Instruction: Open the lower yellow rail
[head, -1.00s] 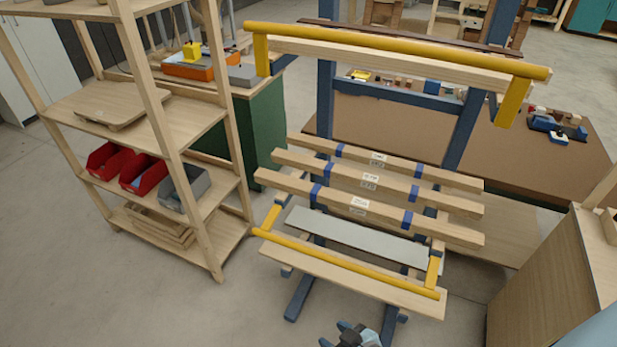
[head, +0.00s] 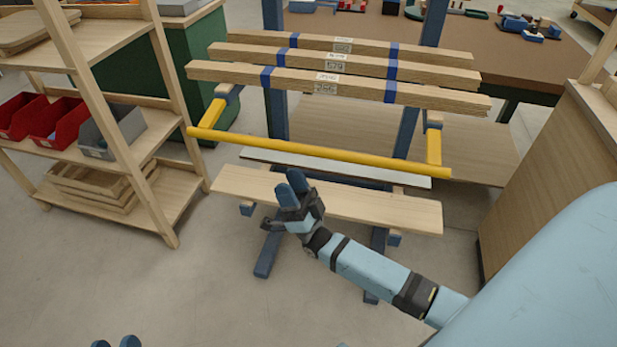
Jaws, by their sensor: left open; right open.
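The lower yellow rail (head: 320,153) runs across the front of the rack, below the stacked labelled beams (head: 340,85). Short yellow arms at both ends join it to the rack. My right gripper (head: 290,184) is open and empty. It is in front of the pale lower plank (head: 385,212), with its blue fingers below the rail in the picture and apart from it. Its fingers hide part of the plank. My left gripper (head: 115,343) is open, with only its fingertips showing at the bottom edge, far from the rail.
A wooden shelf (head: 165,190) with red bins (head: 57,122) and a grey bin (head: 112,130) stands left of the rack. A wooden cabinet (head: 545,165) stands to the right. The floor in front of the rack is clear at the left.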

